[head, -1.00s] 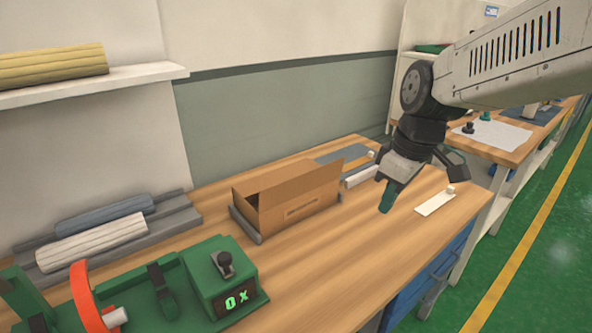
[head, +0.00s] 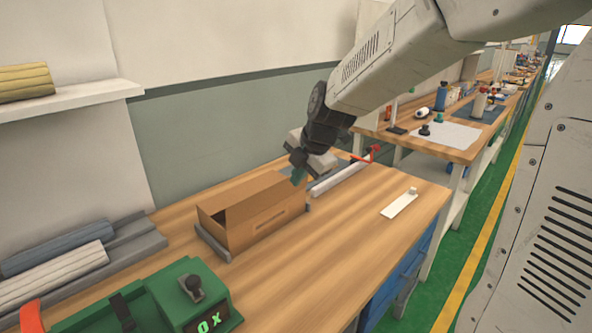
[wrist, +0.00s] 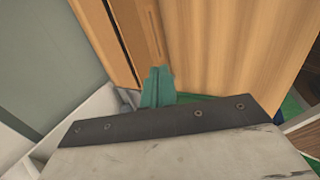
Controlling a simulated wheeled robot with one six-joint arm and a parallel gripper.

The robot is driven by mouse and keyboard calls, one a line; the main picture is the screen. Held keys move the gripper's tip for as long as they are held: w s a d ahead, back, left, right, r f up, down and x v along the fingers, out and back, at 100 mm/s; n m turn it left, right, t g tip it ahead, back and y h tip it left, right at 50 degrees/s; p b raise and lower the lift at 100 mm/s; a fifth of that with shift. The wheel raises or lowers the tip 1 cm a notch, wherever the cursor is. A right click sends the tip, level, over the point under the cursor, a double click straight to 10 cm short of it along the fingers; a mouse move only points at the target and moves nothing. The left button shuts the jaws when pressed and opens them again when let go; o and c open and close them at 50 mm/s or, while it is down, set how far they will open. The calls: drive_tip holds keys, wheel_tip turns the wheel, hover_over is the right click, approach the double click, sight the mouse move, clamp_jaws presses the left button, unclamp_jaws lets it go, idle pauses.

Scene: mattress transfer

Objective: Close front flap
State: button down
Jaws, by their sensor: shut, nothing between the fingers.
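The brown cardboard box (head: 268,228) stands on the wooden workbench, with a dark opening showing at its left end. A top panel slopes along its length; I cannot tell exactly how each flap lies. My gripper (head: 298,175) is above the box's right end, close to its upper edge; contact cannot be told. In the wrist view the green fingers (wrist: 157,88) are together and empty. The box (wrist: 137,35) shows just beyond them, with a dark slit along its top.
A grey stand edge (head: 214,243) borders the box. A green device (head: 170,300) stands front left. The bench's front right is clear.

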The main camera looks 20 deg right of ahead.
sight(272, 196)
drive_tip(key=w+a+f, duration=0.2)
drive_tip(key=w+f, duration=0.2)
drive_tip(key=w, duration=0.2)
drive_tip(key=shift+a+f, duration=0.25)
drive_tip(key=shift+f, duration=0.05)
drive_tip(key=shift+w+a+r+g, duration=0.15)
drive_tip(key=shift+w+g, duration=0.1)
drive_tip(key=shift+g, duration=0.15)
